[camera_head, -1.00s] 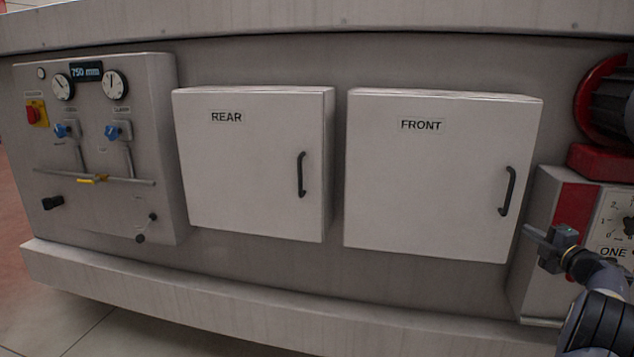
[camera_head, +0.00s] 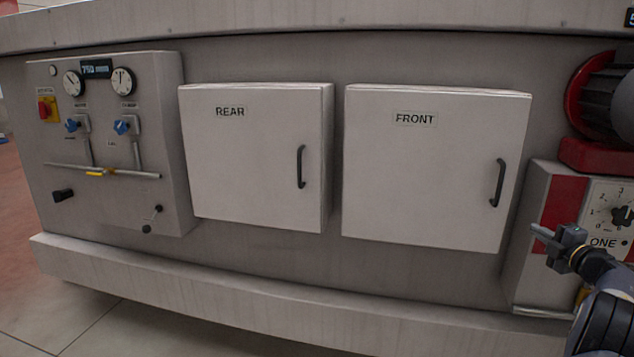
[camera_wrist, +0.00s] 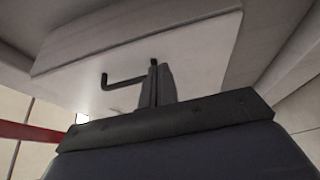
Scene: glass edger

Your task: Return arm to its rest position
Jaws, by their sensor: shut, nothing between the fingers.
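My gripper (camera_head: 541,232) is at the lower right of the head view, its fingers together and pointing left. It holds nothing. It shows in front of the box with the red stripe and dial (camera_head: 535,220), and I cannot tell the gap between them. In the wrist view the shut fingers (camera_wrist: 157,82) stand upright in the middle. Behind them is a pale cabinet door with a dark bent handle (camera_wrist: 122,80). Which door this is cannot be told there.
The REAR door (camera_head: 245,165) and FRONT door (camera_head: 425,170) are closed, each with a dark handle. A gauge panel (camera_head: 115,210) with blue valves is at the left. A red and dark motor (camera_head: 590,95) is at the right. A ledge (camera_head: 200,280) runs along the bottom.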

